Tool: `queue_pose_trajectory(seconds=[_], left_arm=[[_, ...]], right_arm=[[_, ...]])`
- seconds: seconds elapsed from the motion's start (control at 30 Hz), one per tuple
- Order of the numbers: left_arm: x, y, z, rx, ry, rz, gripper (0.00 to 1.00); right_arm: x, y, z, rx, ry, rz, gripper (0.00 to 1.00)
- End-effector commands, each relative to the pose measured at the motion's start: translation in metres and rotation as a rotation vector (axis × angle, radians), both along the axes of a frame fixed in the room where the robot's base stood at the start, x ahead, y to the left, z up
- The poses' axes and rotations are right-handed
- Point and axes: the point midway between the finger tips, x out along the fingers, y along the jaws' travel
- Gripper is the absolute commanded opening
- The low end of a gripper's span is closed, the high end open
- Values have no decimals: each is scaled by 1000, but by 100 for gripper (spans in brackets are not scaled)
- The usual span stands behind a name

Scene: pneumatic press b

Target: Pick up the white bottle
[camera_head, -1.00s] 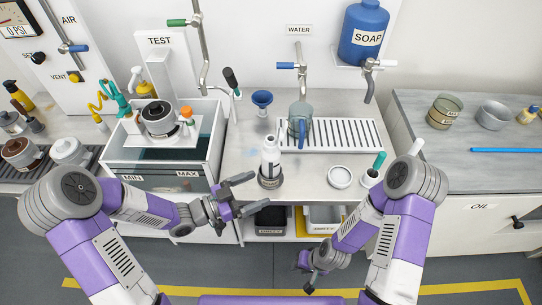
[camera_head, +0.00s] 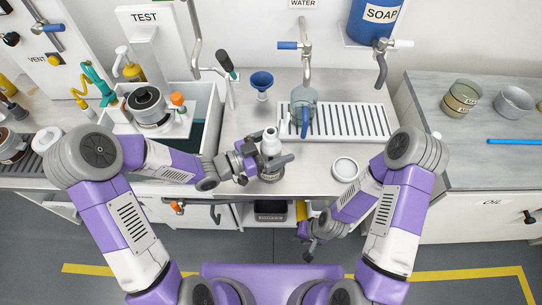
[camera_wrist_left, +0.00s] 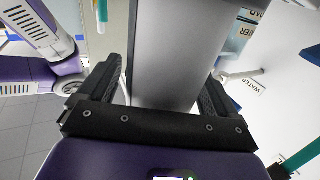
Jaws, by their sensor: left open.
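The white bottle (camera_head: 271,142) stands upright in or on a dark round holder (camera_head: 271,174) near the front edge of the steel counter. My left gripper (camera_head: 266,157) is open at the bottle, with one finger on either side of its lower part. In the left wrist view, a large grey upright surface fills the space between the two open fingers (camera_wrist_left: 160,95); narrow gaps seem to show beside it. The bottle's lower part is partly hidden by the fingers. My right gripper (camera_head: 312,247) hangs low in front of the counter, away from the bottle; its jaw opening is unclear.
Behind the bottle are a blue funnel (camera_head: 261,83), a clear jug (camera_head: 303,103) with a blue handle and a slotted drain (camera_head: 350,121). A white round dish (camera_head: 345,168) lies to the right. A water tub (camera_head: 209,108) stands left, behind my left arm.

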Motion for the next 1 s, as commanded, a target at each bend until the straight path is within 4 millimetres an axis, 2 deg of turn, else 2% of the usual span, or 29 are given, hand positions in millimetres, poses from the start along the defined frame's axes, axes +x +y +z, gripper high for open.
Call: queue_pose_trajectory(seconds=[0.27, 0.6, 0.7, 0.9, 1.0], left_arm=[[2, -3, 1, 0, -1, 0, 92], [1, -3, 0, 0, -1, 0, 40], [2, -3, 1, -1, -3, 0, 28], [2, -3, 2, 0, -2, 0, 28], [2, -3, 11, 0, -5, 0, 28]], right_arm=[[0, 0, 0, 0, 0, 0, 33], [0, 0, 0, 0, 0, 0, 33], [0, 0, -1, 0, 0, 0, 33], [0, 0, 0, 0, 0, 0, 33], [0, 0, 4, 0, 0, 0, 33]])
